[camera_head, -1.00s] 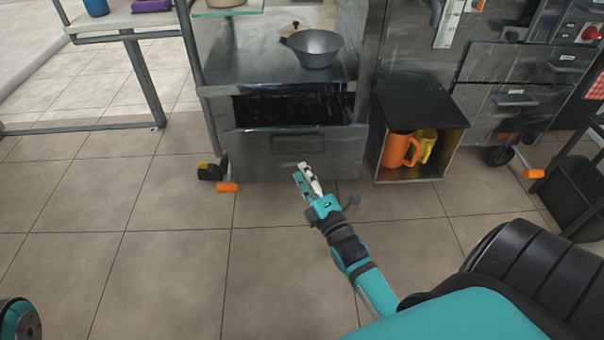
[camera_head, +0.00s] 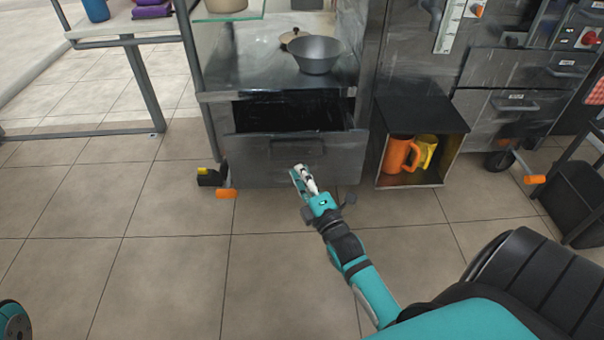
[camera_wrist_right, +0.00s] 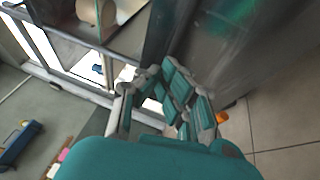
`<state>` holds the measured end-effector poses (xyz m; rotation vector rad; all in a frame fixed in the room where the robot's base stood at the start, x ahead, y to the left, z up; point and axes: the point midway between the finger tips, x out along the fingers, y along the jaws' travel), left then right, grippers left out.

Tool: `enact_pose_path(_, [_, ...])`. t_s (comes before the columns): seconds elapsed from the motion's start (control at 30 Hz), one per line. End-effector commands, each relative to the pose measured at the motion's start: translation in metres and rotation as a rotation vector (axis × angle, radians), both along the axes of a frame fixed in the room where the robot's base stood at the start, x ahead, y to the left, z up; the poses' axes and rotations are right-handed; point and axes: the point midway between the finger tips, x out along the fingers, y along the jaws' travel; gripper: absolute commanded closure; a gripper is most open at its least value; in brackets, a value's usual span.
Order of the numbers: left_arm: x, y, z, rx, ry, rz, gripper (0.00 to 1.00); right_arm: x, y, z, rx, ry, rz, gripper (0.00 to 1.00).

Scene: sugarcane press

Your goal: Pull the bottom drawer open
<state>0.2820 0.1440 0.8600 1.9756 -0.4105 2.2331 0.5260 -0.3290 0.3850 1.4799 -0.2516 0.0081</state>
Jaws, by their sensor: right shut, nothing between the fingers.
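The bottom drawer (camera_head: 250,165) is a grey metal drawer low in the cabinet. It stands partly open, with a dark gap showing behind its front. Its handle (camera_head: 297,147) is a bar on the front face. My right gripper (camera_head: 303,179) is shut and empty. In the head view it overlaps the lower part of the drawer front, just below the handle; I cannot tell whether it touches the front. The right wrist view shows its teal-padded fingers (camera_wrist_right: 160,85) close up, beside a grey metal surface. My left gripper is not in view.
A metal bowl (camera_head: 318,56) stands on the cabinet top. Right of the drawer is an open black box (camera_head: 420,113) holding an orange mug (camera_head: 398,155) and a yellow one (camera_head: 427,150). An orange-tipped caster pedal (camera_head: 226,193) sits by the drawer's left edge. The tiled floor in front is clear.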

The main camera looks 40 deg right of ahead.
Motion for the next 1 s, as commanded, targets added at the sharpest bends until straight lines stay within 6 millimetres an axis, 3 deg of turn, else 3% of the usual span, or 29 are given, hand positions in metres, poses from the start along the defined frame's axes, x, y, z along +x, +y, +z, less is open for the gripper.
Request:
enact_pose_path(0.13, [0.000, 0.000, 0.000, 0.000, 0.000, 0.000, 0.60, 0.000, 0.000, 0.000, 0.000, 0.000, 0.000, 1.00])
enact_pose_path(0.3, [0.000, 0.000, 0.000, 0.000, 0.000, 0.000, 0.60, 0.000, 0.000, 0.000, 0.000, 0.000, 0.000, 0.79])
enact_pose_path(0.63, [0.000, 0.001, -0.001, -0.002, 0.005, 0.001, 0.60, -0.004, 0.001, -0.001, 0.000, 0.001, 0.000, 0.79])
enact_pose_path(0.77, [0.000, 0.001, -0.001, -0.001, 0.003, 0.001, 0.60, -0.021, 0.003, -0.005, 0.000, 0.002, 0.000, 0.79])
enact_pose_path(1.0, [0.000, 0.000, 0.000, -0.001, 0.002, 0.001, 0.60, -0.072, 0.011, -0.015, 0.001, 0.006, 0.000, 0.79])
